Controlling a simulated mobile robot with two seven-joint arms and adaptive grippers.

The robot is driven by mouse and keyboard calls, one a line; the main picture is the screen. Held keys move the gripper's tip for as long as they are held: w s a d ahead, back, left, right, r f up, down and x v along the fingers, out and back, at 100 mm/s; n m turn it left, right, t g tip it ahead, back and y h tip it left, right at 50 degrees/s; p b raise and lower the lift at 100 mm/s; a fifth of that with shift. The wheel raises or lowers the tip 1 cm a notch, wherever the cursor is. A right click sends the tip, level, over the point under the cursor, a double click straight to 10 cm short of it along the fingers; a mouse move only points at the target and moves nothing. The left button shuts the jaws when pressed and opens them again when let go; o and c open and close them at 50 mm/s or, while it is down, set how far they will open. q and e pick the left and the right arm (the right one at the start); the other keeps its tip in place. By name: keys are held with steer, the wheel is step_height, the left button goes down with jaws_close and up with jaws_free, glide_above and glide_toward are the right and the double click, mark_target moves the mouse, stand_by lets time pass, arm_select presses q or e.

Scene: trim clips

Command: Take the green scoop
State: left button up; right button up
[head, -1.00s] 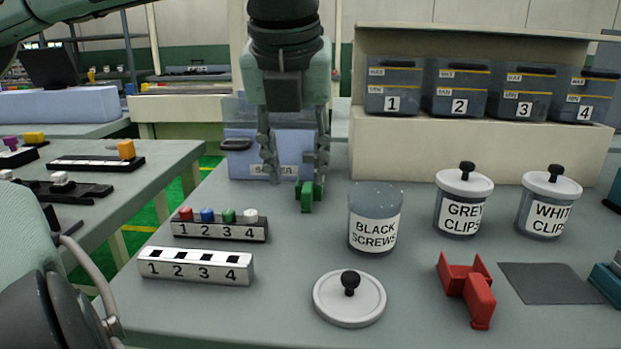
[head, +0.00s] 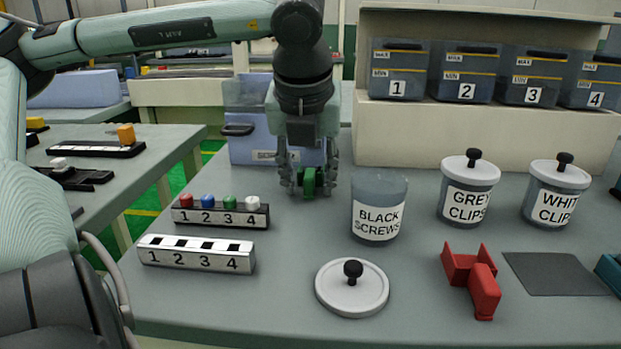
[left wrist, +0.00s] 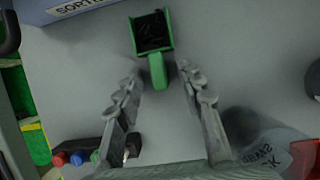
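The green scoop (head: 309,183) lies on the table in front of the blue-grey sorting bin, left of the black screws jar. In the left wrist view its green tray (left wrist: 153,34) has a dark inside, and its handle points toward my gripper. My left gripper (head: 308,190) is over the scoop, pointing down. In the left wrist view my left gripper (left wrist: 158,75) has its fingers apart, one on each side of the handle end, with gaps on both sides. My right gripper is in neither view.
The open black screws jar (head: 378,208) stands close right of my gripper. The numbered peg rack (head: 220,213) is front left, with a silver block (head: 196,254) before it. A loose lid (head: 352,288) and a red holder (head: 471,280) lie in front. Lidded jars stand right.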

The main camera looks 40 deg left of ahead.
arm_select(q)
jaws_close()
steer(key=shift+r, duration=0.15)
